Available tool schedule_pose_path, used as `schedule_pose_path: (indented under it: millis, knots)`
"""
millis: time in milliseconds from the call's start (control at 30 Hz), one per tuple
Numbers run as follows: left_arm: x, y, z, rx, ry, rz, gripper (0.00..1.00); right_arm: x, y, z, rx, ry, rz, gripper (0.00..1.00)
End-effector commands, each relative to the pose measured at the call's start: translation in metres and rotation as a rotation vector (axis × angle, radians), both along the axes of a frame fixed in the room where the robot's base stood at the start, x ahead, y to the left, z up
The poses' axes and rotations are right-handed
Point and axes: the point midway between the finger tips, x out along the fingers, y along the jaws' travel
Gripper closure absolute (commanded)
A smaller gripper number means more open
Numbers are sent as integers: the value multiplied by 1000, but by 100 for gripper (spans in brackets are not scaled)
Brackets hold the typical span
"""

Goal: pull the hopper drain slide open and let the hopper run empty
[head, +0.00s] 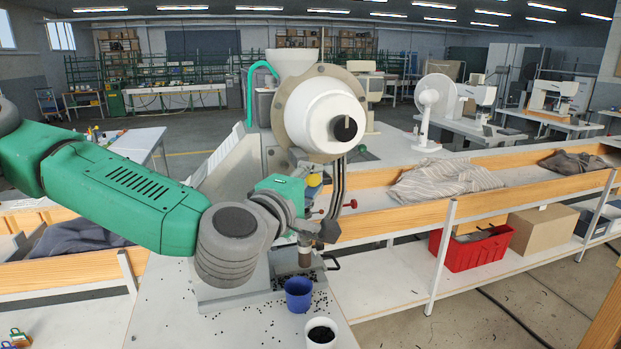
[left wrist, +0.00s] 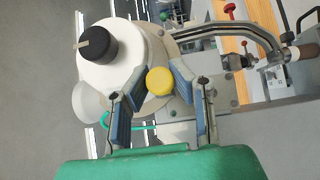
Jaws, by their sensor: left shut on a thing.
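The eyelet press carries a round white drum (head: 318,112) with a black knob on its face; I take it to be the hopper, and its contents are hidden. A yellow knob (head: 315,180) sits below the drum, probably the drain slide's handle. My left gripper (head: 311,183) reaches it from the left. In the left wrist view the yellow knob (left wrist: 160,80) sits between the blue-grey fingertips of my left gripper (left wrist: 160,82), which is shut on it. Whether the slide is open cannot be seen. My right gripper is not in view.
A blue cup (head: 298,294) stands under the press, with a white cup (head: 320,333) of dark bits nearer. Small black eyelets lie scattered on the bench (head: 230,325). Red-knobbed levers (head: 350,204) stick out right of the gripper. A wooden-sided trough (head: 390,225) runs along the right.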

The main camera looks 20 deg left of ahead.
Motion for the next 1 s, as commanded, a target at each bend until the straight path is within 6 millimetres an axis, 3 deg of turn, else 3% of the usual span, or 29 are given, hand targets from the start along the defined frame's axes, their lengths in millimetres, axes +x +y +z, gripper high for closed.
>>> schedule_pose_path:
  millis: [133,167,200,233,633,1000]
  knots:
    - [-3,-5,-3,0,6,-29,100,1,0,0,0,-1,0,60]
    - [-4,-5,-3,0,6,-30,79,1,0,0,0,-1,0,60]
    - [-4,-6,-3,0,6,-30,65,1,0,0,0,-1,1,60]
    - [-4,-5,-3,0,6,-29,58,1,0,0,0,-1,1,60]
    - [-10,-4,0,0,0,-23,58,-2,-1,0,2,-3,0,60]
    - [-66,11,-2,-5,3,-26,58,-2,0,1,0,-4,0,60]
